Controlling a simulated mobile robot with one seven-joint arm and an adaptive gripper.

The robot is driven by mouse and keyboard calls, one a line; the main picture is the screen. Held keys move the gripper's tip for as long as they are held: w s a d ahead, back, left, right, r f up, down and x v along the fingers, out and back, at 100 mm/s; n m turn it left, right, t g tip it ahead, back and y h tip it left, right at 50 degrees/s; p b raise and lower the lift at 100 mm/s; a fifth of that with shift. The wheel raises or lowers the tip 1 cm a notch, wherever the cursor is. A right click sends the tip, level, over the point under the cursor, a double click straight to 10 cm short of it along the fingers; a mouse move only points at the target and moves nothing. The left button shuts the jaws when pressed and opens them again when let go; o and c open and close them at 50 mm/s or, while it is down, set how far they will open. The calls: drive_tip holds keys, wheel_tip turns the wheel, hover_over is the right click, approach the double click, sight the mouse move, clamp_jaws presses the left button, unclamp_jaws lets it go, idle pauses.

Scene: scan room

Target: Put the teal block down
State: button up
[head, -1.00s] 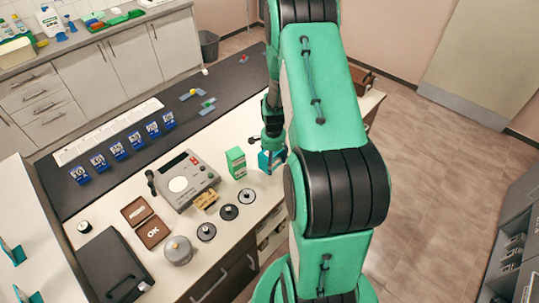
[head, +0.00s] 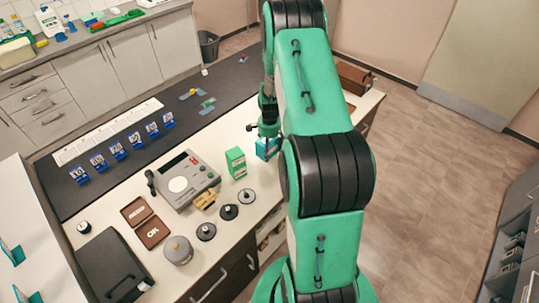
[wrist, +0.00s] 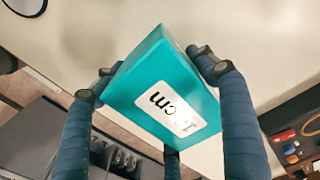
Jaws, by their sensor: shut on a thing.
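The teal block (wrist: 150,75) is between the fingers of my gripper (wrist: 155,70) in the wrist view, tilted in the picture, with a white label reading "cm" partly legible. My gripper is shut on it. In the head view the teal block (head: 265,150) shows just below my gripper (head: 268,136), right of a green box (head: 236,162). My arm hides part of the block and the worktop behind it. I cannot tell whether its underside touches the worktop.
Left of the block on the pale worktop (head: 225,248) are a grey device (head: 185,180), a brass-coloured piece (head: 206,200), dark knobbed discs (head: 229,212) and a grey pot (head: 178,250). A brown box (head: 353,78) stands at the far right. Pale surface in front of the discs is bare.

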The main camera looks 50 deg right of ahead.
sight(270, 141)
drive_tip(key=shift+f, duration=1.65)
drive_tip(key=shift+f, duration=0.15)
drive_tip(key=o, duration=1.8)
drive_tip(key=shift+c, duration=0.2)
wheel_tip(270, 141, up, 12)
drive_tip(key=shift+r, duration=0.1)
